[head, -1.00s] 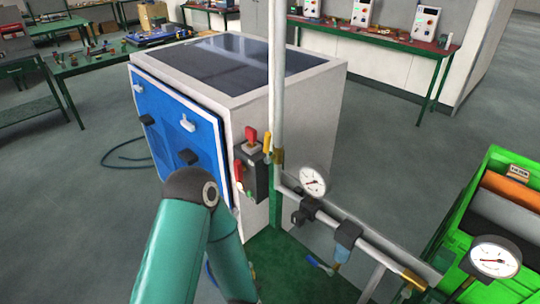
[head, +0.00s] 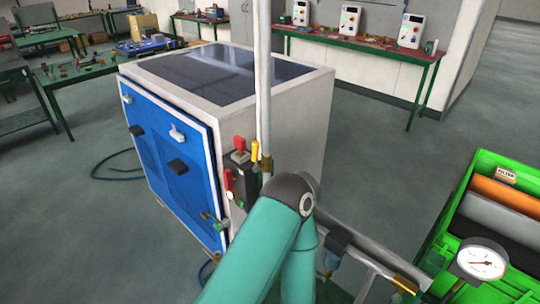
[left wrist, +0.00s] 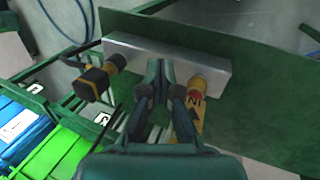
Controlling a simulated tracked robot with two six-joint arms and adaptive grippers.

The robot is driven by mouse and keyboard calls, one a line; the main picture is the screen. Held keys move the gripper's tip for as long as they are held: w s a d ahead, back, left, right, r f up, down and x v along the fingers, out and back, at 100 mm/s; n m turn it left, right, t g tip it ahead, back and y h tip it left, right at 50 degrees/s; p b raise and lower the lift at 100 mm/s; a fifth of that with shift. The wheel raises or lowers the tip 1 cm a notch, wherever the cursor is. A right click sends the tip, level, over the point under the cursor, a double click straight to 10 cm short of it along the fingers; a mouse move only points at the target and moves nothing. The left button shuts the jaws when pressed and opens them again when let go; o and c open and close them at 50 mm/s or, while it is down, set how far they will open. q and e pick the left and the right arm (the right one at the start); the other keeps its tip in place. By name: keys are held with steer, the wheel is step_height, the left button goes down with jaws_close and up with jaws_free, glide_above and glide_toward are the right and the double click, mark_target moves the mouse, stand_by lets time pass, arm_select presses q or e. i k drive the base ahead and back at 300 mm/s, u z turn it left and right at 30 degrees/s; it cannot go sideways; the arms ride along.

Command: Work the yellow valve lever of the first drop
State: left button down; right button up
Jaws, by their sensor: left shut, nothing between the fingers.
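A yellow lever (head: 254,151) stands upright beside the vertical pale pipe (head: 263,90) in the head view, just above a brass fitting (head: 265,165). It is close to the generator's front corner. My teal arm comes in from the bottom, and its dark joint is to the right of and below the lever; its gripper is hidden in that view. In the left wrist view my left gripper (left wrist: 158,72) is shut and empty. A grey block (left wrist: 165,62) lies beyond its fingers, with a yellow-and-black fitting (left wrist: 97,80) at left and a red-and-yellow part (left wrist: 196,88) at right. My right gripper is not in view.
The white generator cabinet (head: 300,105) with a blue door (head: 172,160) stands left of the pipe. Red controls (head: 239,143) are close to the lever. A pressure gauge (head: 482,262) and a green crate (head: 478,170) are at right.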

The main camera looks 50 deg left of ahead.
mark_target(255, 168)
steer(key=u, duration=0.05)
steer(key=k, duration=1.15)
steer(key=u, duration=0.3)
steer(key=i, duration=1)
